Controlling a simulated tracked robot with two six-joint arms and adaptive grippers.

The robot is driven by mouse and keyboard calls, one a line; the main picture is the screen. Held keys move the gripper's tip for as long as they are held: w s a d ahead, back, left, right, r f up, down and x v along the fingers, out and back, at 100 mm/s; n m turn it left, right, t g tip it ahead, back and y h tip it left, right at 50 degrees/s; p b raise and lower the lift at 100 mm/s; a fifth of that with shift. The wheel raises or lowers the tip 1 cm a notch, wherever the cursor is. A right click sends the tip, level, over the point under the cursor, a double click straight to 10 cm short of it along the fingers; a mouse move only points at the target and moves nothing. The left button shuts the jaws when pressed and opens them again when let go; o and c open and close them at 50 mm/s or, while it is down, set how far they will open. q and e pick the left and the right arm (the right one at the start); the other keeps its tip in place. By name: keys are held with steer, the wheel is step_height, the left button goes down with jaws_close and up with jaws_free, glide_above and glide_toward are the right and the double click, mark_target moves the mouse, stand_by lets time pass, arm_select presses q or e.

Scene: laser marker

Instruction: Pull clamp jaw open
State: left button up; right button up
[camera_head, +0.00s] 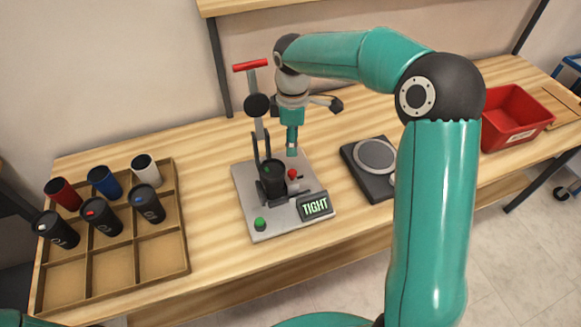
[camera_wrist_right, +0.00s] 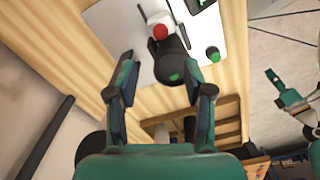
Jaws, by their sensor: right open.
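The clamp has a red knob (camera_head: 293,174) on a small post, right beside a black tumbler (camera_head: 271,180) in the fixture on a grey base plate (camera_head: 250,219). The display (camera_head: 315,206) reads TIGHT. My right gripper (camera_head: 291,150) points down above and just behind the knob, apart from it. In the right wrist view the right gripper (camera_wrist_right: 161,82) is open and empty, with the knob (camera_wrist_right: 160,32) and the tumbler (camera_wrist_right: 172,67) beyond its fingertips. A teal part of my left arm (camera_wrist_right: 290,97) shows at the right edge there; its finger gap is unclear.
A lever post with a red handle (camera_head: 250,65) rises behind the fixture. A green button (camera_head: 260,223) is on the plate's front. A black scale (camera_head: 370,187) stands to the right, a red bin (camera_head: 512,121) farther right. A wooden tray (camera_head: 113,286) with several tumblers is at left.

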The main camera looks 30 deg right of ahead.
mark_target(292, 171)
step_height(292, 171, down, 12)
steer(key=shift+r+p, duration=0.1)
steer(key=shift+p, duration=0.6)
jaws_close()
